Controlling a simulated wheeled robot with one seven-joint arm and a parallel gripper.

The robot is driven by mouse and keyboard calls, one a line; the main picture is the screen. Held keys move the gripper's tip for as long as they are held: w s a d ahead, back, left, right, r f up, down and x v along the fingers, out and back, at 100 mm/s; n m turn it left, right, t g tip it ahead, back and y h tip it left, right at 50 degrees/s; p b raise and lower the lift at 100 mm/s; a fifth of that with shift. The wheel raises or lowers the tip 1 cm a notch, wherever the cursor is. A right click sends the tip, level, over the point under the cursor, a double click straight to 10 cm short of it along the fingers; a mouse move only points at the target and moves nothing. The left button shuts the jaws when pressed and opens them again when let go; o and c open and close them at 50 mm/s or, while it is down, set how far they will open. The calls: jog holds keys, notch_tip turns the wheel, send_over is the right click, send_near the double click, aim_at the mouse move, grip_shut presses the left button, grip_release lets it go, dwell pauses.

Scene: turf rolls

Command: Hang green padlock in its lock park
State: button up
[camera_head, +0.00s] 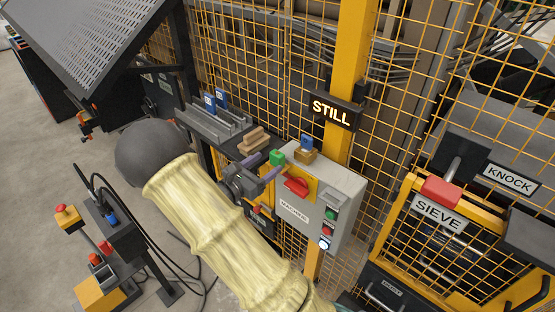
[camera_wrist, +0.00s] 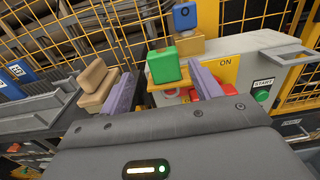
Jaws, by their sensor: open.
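The green padlock (camera_head: 277,158) shows as a small green block at the upper left of the grey machine box (camera_head: 342,190), close to a red switch handle (camera_head: 296,186). In the wrist view the green padlock (camera_wrist: 163,66) stands in front of a yellow plate, between and just beyond the two purple fingers. My gripper (camera_head: 262,165) is open, its fingers pointing at the padlock; the wrist view also shows my gripper (camera_wrist: 162,88) spread and empty. I cannot tell whether a finger touches the padlock. Its shackle is not clear. I cannot make out which part is its lock park.
A blue padlock-like block (camera_head: 307,142) sits on a brown block atop the machine box. Wooden blocks (camera_head: 255,140) lie left of the padlock, beside a grey rack (camera_head: 215,126) with blue tags. Yellow mesh fence (camera_head: 260,70) stands behind. A STILL sign (camera_head: 332,110) hangs above.

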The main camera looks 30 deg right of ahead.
aim_at(274, 161)
jog(key=shift+d, duration=0.1)
jog(key=shift+d+p, duration=0.3)
jog(key=shift+p, duration=0.05)
jog(key=p+x, duration=0.1)
jog(key=x, duration=0.1)
jog(key=p+x, duration=0.1)
jog(key=x, duration=0.1)
jog(key=shift+d+f, duration=0.2)
jog(key=shift+d, duration=0.1)
jog(key=c, duration=1.1)
